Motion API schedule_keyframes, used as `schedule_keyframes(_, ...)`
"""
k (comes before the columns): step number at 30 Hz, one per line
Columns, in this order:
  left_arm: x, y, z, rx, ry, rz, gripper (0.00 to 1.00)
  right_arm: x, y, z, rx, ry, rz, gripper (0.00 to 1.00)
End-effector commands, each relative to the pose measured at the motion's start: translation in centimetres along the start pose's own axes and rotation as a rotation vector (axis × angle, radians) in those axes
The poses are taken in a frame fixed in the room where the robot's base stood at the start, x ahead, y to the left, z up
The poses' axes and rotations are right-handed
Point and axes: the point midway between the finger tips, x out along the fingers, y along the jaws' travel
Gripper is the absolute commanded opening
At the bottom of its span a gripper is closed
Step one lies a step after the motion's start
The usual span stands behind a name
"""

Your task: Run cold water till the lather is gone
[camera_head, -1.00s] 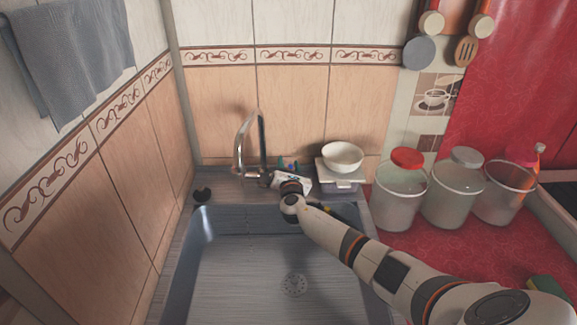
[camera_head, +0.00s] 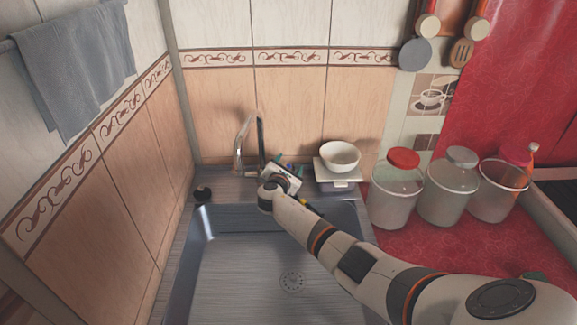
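The chrome faucet (camera_head: 262,135) stands at the back of the metal sink (camera_head: 245,285). Its spout curves up and to the left. No water stream and no lather can be made out in the basin. My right arm reaches in from the lower right across the sink's right edge. My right gripper (camera_head: 281,177) is at the faucet's base, to the right of the spout, with the wrist in front of it. Its fingers are too hidden and small to tell if they are open, shut or touching the faucet's handle. My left gripper is out of view.
A white bowl (camera_head: 340,155) sits on a small scale to the right of the faucet. A red-lidded jar (camera_head: 396,190), a grey-lidded jar (camera_head: 447,190) and an open container (camera_head: 497,192) stand on the red oilcloth (camera_head: 425,245).

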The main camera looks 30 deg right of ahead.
Motion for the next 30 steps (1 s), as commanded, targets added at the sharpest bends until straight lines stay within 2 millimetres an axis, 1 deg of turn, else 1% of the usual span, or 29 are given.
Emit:
schedule_keyframes(7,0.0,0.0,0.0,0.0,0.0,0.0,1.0,-0.1,0.0,0.0,0.0,0.0,-0.002,0.63)
schedule_keyframes(11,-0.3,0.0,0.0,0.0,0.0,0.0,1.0,-1.0,-0.1,0.0,0.0,0.0,-0.003,0.63)
schedule_keyframes(14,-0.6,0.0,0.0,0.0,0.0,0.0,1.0,-2.4,-0.1,0.0,0.001,-0.001,-0.004,0.63)
schedule_keyframes(24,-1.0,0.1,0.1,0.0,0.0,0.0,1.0,-8.9,0.0,0.1,0.001,-0.002,-0.003,0.63)
schedule_keyframes(27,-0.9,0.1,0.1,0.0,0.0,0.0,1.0,-10.4,0.0,0.1,0.001,-0.001,-0.002,0.63)
schedule_keyframes(30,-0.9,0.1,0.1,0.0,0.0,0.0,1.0,-11.4,0.0,0.1,0.0,-0.002,-0.002,0.63)
